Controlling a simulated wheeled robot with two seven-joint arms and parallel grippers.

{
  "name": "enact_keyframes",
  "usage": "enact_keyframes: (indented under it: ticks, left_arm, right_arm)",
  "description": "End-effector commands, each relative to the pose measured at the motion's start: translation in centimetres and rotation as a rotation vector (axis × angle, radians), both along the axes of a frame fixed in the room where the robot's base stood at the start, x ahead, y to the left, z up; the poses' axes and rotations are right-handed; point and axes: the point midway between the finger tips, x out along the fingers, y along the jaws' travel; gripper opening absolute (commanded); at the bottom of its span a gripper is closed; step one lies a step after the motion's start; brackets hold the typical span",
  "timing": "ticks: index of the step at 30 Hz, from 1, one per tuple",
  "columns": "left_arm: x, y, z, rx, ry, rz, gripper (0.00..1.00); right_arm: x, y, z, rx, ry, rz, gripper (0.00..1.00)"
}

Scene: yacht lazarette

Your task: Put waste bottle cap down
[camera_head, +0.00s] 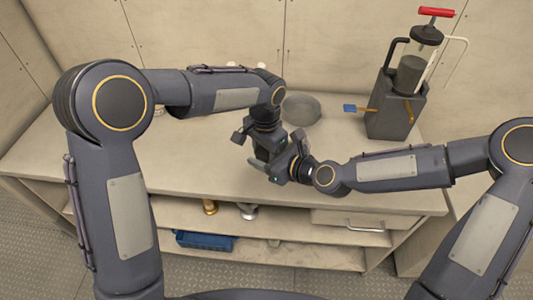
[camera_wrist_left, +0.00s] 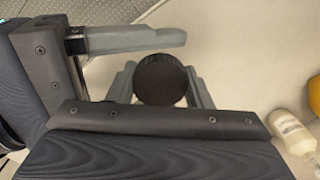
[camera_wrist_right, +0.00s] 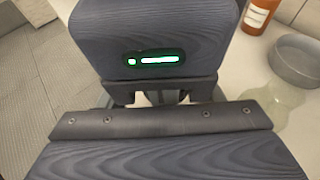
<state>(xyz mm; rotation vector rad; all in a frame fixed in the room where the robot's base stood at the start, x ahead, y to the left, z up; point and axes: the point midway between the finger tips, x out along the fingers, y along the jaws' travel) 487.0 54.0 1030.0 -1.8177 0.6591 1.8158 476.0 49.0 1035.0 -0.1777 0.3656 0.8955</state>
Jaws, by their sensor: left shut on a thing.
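The waste bottle cap (camera_wrist_left: 162,78) is a round black disc in the left wrist view. My left gripper (camera_wrist_left: 160,92) is shut on it, with a finger on each side. In the head view my left gripper (camera_head: 262,145) is above the worktop near its front, and the cap is hidden there. My right gripper (camera_head: 279,152) is close beside it, its fingers spread apart. One right finger (camera_wrist_left: 130,38) crosses the upper left of the left wrist view. Whether the right fingers touch anything is hidden.
A grey round dish (camera_head: 302,110) stands behind the grippers. A pale bottle (camera_wrist_left: 291,132) and an orange bottle (camera_wrist_right: 258,14) are near. A dark stand (camera_head: 394,108) with a red-handled device fills the back right. A blue crate (camera_head: 205,241) is on the shelf below. The worktop's left is clear.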

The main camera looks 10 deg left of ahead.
Motion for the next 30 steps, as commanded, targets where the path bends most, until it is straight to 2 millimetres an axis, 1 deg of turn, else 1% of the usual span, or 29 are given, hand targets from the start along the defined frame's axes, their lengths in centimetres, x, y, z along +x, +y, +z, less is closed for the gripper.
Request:
enact_keyframes:
  ticks: [1,6,7,8,9,14,20,23,26,29,30]
  left_arm:
    - [0.0,0.0,0.0,0.0,0.0,0.0,0.14]
    - [0.1,0.0,0.0,-0.001,-0.002,0.0,0.14]
    - [0.1,0.0,0.0,-0.001,-0.002,0.0,0.14]
    - [0.1,0.0,0.0,-0.001,-0.003,0.0,0.14]
    - [0.1,0.0,0.0,-0.001,-0.003,0.0,0.49]
    - [0.1,0.0,0.0,-0.001,-0.002,0.0,0.7]
    - [0.0,0.0,0.0,-0.001,0.0,-0.001,0.71]
    - [0.0,-0.1,0.3,-0.001,-0.002,-0.001,0.71]
    - [0.1,-0.1,1.4,-0.003,-0.003,-0.001,0.71]
    - [0.1,-0.1,3.2,-0.004,-0.005,-0.001,0.71]
    - [0.1,-0.2,4.1,-0.004,-0.005,-0.001,0.71]
  right_arm:
    - [0.0,0.0,0.0,0.0,0.0,0.0,0.53]
    - [-0.1,0.1,0.0,0.0,0.0,0.003,0.3]
    - [-0.1,0.1,0.0,0.0,0.0,0.004,0.27]
    - [-0.2,0.1,0.0,0.0,0.0,0.004,0.25]
    - [-0.2,0.1,0.0,0.0,0.0,0.005,0.25]
    - [-0.1,0.1,0.0,0.0,-0.001,0.004,0.25]
    - [0.0,0.0,0.0,0.0,0.0,0.001,0.25]
    - [0.0,0.0,0.0,0.001,-0.001,0.0,0.25]
    - [0.0,0.0,0.0,0.0,0.0,0.0,0.25]
    - [0.0,0.0,0.0,0.0,0.0,0.0,0.25]
    - [0.0,0.0,0.0,0.0,0.0,0.0,0.25]
